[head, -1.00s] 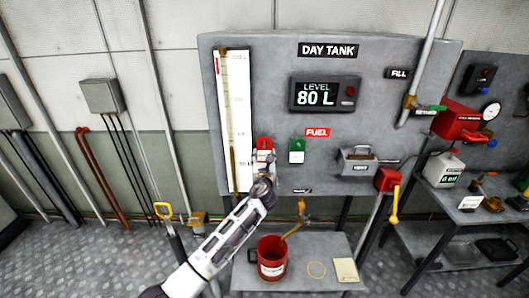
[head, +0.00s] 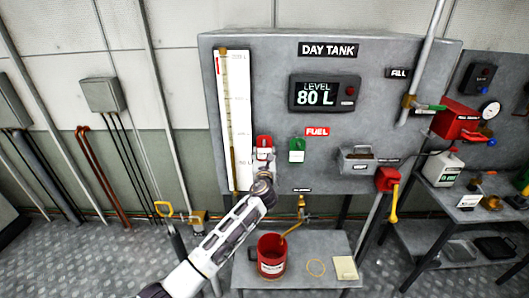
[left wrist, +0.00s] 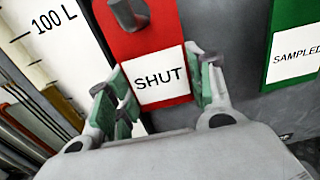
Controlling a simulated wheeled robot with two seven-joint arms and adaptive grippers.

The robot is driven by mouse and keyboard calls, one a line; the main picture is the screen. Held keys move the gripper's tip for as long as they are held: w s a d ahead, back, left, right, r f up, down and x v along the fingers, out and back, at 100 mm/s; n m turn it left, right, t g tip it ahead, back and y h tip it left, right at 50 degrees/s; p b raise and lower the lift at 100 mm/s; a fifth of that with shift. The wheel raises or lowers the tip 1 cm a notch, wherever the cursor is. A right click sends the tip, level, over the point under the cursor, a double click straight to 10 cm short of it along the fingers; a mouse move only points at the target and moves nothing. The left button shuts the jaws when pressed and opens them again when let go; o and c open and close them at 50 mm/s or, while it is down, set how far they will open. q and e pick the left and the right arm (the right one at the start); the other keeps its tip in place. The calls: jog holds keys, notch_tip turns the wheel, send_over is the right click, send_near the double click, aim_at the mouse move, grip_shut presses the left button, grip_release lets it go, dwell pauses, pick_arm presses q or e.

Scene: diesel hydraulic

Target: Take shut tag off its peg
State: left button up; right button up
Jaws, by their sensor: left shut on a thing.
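The red shut tag (left wrist: 150,45), with a white SHUT label, hangs against the grey day tank panel. A dark peg (left wrist: 128,14) shows at the tag's upper part in the left wrist view. My left gripper (left wrist: 164,84) is shut on the tag, its green-padded fingers at the tag's two side edges. In the head view the tag (head: 264,141) shows above my left gripper (head: 264,155), between the level gauge and the green tag. The lower part of the tag is hidden there. My right gripper is not in view.
The green SAMPLED tag (left wrist: 296,45) hangs close to the right. The white level gauge (head: 235,120) is close on the left. Below, a red bucket (head: 272,261) stands on a low table (head: 325,245). A yellow-handled valve (head: 394,204) sticks out at right.

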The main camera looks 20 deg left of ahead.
pick_arm(q)
jog(key=p+v, duration=0.4)
jog(key=v, duration=0.2)
jog(key=shift+s+r, duration=0.25)
jog(key=shift+r, duration=0.15)
dwell(3.2)
jog(key=shift+s+d, duration=0.1)
dwell(0.4)
jog(key=shift+v, duration=2.45)
